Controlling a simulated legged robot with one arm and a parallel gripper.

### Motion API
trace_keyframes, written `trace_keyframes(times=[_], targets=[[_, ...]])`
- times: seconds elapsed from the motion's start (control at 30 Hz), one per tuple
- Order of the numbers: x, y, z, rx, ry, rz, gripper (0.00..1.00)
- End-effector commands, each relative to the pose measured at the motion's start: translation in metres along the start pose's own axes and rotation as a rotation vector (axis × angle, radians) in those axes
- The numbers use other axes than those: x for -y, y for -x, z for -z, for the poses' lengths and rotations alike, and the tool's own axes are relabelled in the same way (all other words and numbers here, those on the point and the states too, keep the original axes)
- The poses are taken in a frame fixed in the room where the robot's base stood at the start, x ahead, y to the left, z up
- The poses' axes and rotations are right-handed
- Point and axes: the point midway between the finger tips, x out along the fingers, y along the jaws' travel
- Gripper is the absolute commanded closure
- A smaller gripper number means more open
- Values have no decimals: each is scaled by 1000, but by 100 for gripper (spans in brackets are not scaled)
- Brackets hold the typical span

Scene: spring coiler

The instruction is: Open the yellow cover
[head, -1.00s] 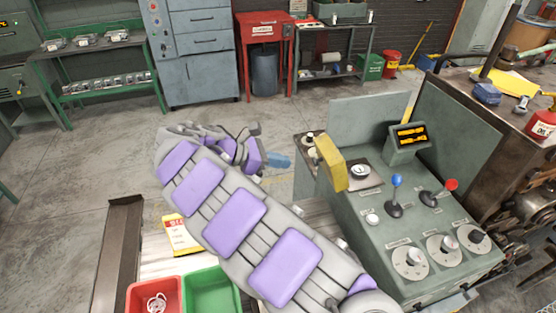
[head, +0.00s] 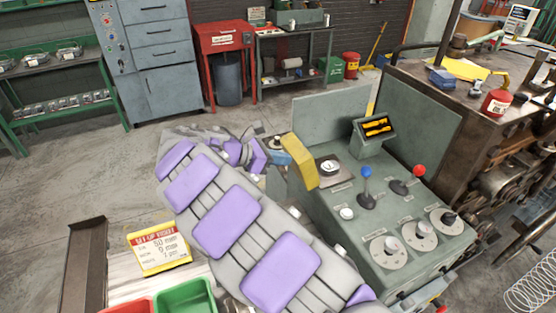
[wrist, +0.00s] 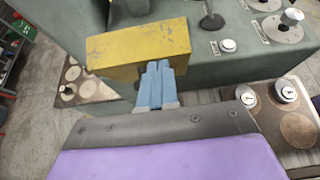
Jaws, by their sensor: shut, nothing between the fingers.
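The yellow cover (head: 299,161) stands tilted at the left end of the green-grey control console (head: 385,225). In the wrist view the yellow cover (wrist: 140,45) is a worn block-like flap across the upper middle. My gripper (head: 277,157) is at the cover's left side, its blue fingers shut and empty. In the wrist view the shut fingertips (wrist: 158,68) overlap the cover's lower edge. I cannot tell whether they touch it. What lies under the cover is hidden.
A blue-knobbed lever (head: 366,180), a red-knobbed lever (head: 408,180) and several dials are on the console to the right. A small display (head: 376,127) rises behind. A green bin (head: 185,297) and a sign card (head: 158,247) are at lower left. Open floor lies left.

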Motion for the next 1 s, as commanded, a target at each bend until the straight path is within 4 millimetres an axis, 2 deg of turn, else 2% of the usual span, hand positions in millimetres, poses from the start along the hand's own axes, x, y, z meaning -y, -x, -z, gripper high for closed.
trace_keyframes(times=[0.17, 0.37, 1.0], targets=[[0, 0, -4, -10, 1, 1, 100], [1, -3, -17, -67, 2, 2, 100], [1, -24, -46, -295, 3, 5, 100]])
